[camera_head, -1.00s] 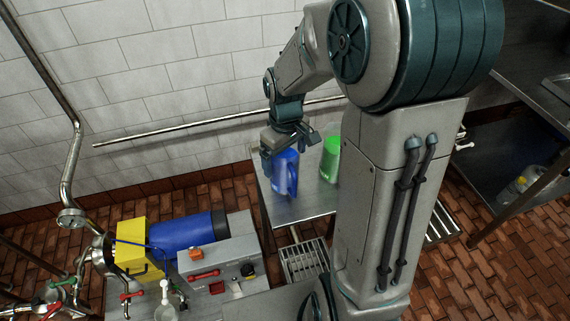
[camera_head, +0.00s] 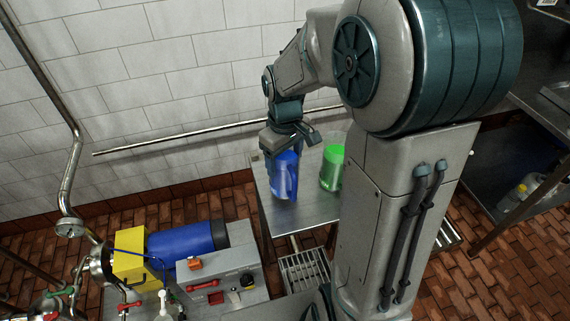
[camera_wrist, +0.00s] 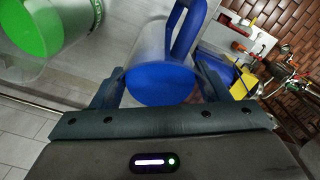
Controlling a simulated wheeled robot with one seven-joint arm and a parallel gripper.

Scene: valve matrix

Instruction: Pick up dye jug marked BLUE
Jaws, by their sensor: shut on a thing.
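The blue dye jug (camera_head: 284,178) is a clear jug with blue contents and a blue handle, at the left part of the metal table (camera_head: 311,206). My gripper (camera_head: 285,140) is at the jug from above and behind. In the wrist view the blue jug (camera_wrist: 160,82) lies between the two fingers of my gripper (camera_wrist: 155,88), which are shut on its body. Its handle points away from the palm. I cannot tell whether its base is clear of the table. No marking is readable on it.
A green jug (camera_head: 332,168) stands on the table just right of the blue one, and in the wrist view it is at upper left (camera_wrist: 40,28). A blue and yellow pump unit (camera_head: 180,241) with valves is at lower left. The tiled wall is behind.

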